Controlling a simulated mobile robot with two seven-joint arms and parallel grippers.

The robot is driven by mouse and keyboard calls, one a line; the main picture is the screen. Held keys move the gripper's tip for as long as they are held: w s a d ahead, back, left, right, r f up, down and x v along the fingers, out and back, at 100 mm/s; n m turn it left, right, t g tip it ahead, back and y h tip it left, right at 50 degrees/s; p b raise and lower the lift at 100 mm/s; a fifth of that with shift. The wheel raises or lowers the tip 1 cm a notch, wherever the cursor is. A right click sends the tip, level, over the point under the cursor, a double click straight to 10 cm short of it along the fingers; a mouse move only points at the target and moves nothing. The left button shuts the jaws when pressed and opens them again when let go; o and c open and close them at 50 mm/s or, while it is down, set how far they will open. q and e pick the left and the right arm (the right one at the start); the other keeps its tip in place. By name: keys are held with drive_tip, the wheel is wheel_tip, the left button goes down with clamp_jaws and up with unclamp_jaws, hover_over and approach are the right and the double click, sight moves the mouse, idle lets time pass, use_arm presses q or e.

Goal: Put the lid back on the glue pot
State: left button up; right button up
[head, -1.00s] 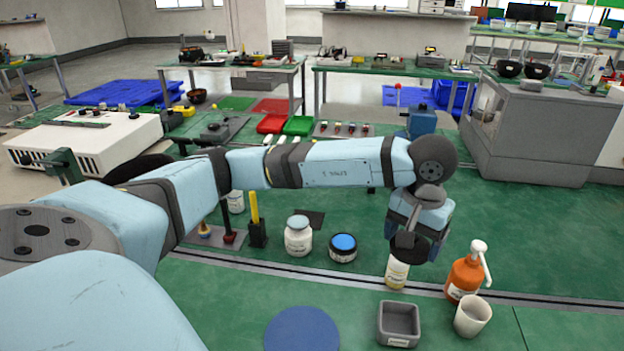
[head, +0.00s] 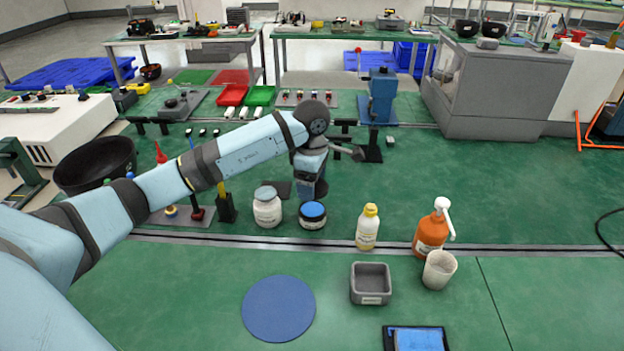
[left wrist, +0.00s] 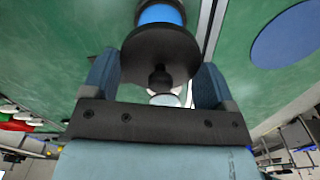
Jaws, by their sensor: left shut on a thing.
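A dark lid with a round knob (left wrist: 160,50) is in my left gripper (left wrist: 160,85), its knob between the two fingers in the left wrist view. A short black pot with a blue top and a pale label (head: 312,215) stands upright on the green bench; I take it for the glue pot. Its blue top also shows beyond the lid in the left wrist view (left wrist: 161,13). In the head view my left gripper (head: 312,192) is just behind and above the pot, and the lid is mostly hidden there. The gap between lid and pot is hard to judge. My right gripper is not in view.
A white jar (head: 267,208) stands close left of the pot. A yellow-capped bottle (head: 367,228), orange pump bottle (head: 431,232), white cup (head: 439,270) and grey bin (head: 370,284) are to the right. A blue round mat (head: 279,308) lies in front, with clear bench around it.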

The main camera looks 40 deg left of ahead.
sight(312, 209)
use_arm(q)
drive_tip(key=shift+f+b, duration=0.4)
drive_tip(key=shift+f, duration=0.55)
wheel_tip(312, 209, down, 3)
drive_tip(key=shift+f+b, duration=0.1)
drive_tip(key=shift+b, duration=0.9)
drive_tip(key=shift+f, duration=0.3)
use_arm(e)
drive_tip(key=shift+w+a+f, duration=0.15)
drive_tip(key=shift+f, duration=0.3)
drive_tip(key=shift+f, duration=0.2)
use_arm(q)
drive_tip(key=shift+f+b, duration=0.15)
drive_tip(key=shift+b, duration=0.3)
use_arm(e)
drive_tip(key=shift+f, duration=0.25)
use_arm(q)
drive_tip(key=o, duration=0.8)
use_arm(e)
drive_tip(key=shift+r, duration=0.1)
